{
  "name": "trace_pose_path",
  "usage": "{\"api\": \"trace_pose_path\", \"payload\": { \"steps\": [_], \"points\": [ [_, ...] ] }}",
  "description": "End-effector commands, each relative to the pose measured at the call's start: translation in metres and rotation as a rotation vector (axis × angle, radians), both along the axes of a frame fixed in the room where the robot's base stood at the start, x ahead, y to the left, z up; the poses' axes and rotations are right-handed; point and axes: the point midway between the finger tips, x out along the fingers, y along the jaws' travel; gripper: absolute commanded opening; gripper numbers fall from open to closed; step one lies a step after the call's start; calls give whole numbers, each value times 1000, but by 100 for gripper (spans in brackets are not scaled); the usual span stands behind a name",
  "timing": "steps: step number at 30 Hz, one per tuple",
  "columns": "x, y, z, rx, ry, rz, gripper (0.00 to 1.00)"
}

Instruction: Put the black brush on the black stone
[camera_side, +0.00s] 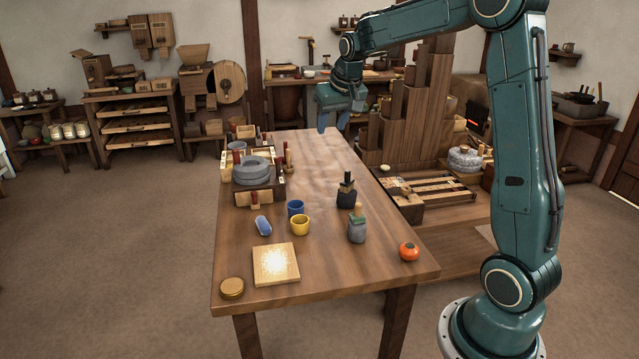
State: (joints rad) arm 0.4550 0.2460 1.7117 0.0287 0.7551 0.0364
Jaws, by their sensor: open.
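A squat black block (346,199), which looks like the black stone, stands on the right half of the wooden table (320,262). A small upright dark piece with a pale wooden band (347,182) rises from its top. It may be the black brush, but it is too small to tell, nor can I tell whether it rests on the block or is part of it. My gripper (333,122) is open, with its fingers pointing down. It is above the far end of the table, well behind and above the black block. Nothing shows between its fingers.
A grey stone with a green and wooden top (357,229), a blue cup (295,208), a yellow cup (300,226) and an orange fruit (409,250) stand near the block. A grey quern (252,171) is at left. A stepped wooden stack (418,110) rises at right.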

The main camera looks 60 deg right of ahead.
Motion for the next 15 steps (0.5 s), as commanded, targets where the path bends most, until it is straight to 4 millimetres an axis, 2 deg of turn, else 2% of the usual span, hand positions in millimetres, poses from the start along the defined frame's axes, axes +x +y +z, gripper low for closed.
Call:
{"api": "trace_pose_path", "payload": {
  "steps": [1, 6, 15],
  "points": [
    [-9, 16, 10, -3, -5, 24, 41],
    [-40, 63, 30, -7, -14, 98, 41],
    [-107, 135, 48, -13, -29, 229, 41]
  ]
}}
